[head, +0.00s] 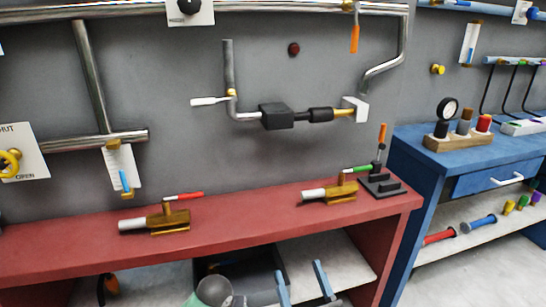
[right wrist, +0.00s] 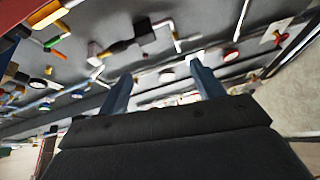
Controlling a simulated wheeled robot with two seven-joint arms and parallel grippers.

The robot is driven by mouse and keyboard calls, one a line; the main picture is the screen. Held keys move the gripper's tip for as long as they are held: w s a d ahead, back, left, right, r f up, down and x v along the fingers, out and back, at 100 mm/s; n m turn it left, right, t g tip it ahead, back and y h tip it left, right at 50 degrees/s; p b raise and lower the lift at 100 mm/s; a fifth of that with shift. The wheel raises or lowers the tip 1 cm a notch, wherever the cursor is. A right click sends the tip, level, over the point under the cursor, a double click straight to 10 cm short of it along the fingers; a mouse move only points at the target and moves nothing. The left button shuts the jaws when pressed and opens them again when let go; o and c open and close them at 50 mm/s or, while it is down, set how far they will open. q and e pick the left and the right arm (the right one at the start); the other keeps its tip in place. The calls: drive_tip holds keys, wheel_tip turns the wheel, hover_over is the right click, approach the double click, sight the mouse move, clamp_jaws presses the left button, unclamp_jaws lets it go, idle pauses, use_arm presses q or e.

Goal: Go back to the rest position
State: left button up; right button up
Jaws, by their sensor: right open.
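My right gripper (head: 299,268) shows at the bottom middle of the head view, in front of the lower part of the red bench. Its two blue fingers stand apart with nothing between them. In the right wrist view the gripper (right wrist: 160,72) is also open and empty, with the wall and its pipes blurred and tilted beyond. My left gripper is not in view.
A blue bench (head: 425,165) stands at right. Pipes (head: 95,75) line the grey wall.

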wheel_tip(320, 180, down, 9)
drive_tip(key=s+d+g+h+p, duration=0.2)
drive_tip(key=d+g+h+p, duration=0.1)
drive_tip(key=g+p, duration=0.7)
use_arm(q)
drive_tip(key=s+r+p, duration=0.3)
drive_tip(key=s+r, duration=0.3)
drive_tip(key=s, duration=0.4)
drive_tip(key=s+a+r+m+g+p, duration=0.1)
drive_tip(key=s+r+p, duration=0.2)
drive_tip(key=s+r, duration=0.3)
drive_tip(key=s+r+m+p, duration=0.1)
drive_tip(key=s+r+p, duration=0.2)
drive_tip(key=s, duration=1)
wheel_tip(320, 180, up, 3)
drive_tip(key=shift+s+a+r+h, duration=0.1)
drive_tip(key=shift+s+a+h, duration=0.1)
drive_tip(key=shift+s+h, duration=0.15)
use_arm(e)
drive_tip(key=s+d+f+g+h, duration=0.1)
drive_tip(key=s+d+f+g, duration=0.1)
drive_tip(key=s+g, duration=0.3)
drive_tip(key=s+d+f+g+h, duration=0.1)
drive_tip(key=s+d+f+g, duration=0.2)
drive_tip(key=s, duration=0.7)
drive_tip(key=shift+s+d+g+h, duration=0.2)
drive_tip(key=shift+d+g+h, duration=0.2)
drive_tip(key=shift+g, duration=0.7)
